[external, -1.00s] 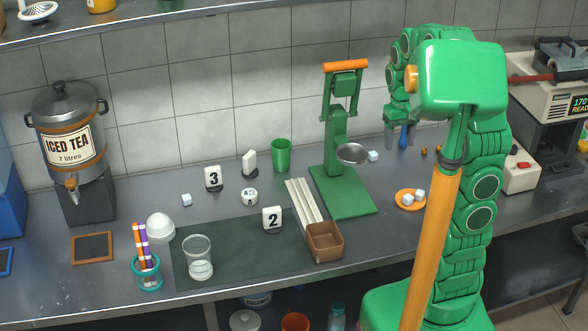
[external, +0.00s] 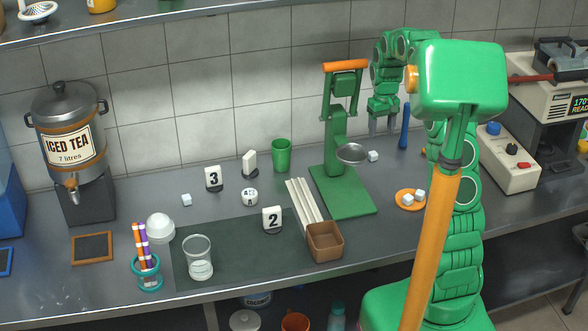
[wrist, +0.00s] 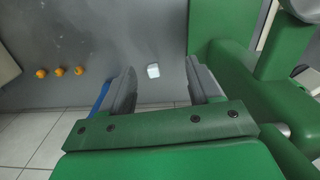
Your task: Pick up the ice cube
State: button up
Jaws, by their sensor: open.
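A small white ice cube (external: 373,156) lies on the steel counter just right of the green press. The wrist view shows one white cube (wrist: 153,70) on the counter, between the fingertips as seen from above and apart from them. My gripper (external: 384,130) is open and empty, above the counter near this cube, with its fingers pointing down; they also show in the wrist view (wrist: 161,77). Another white cube (external: 186,200) lies at the left. White cubes (external: 413,197) also sit on an orange plate (external: 402,206).
The green press (external: 335,150) with its metal bowl (external: 351,153) stands close left of my gripper. A blue upright tool (external: 405,128) is close on the right. Small orange balls (wrist: 57,71) lie on the counter in the wrist view.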

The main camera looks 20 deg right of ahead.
send_over(376, 152)
jog(key=shift+n, duration=0.3)
jog(key=f, duration=0.9)
jog(key=shift+w+d+f, duration=0.1)
jog(key=shift+w+d, duration=0.05)
jog(key=shift+d, duration=0.1)
jog(key=shift+s+a+f, duration=0.1)
jog(key=shift+f, duration=1.85)
jog(key=shift+s+a+f, duration=0.1)
jog(key=shift+f, duration=1.85)
jog(key=c, duration=1.1)
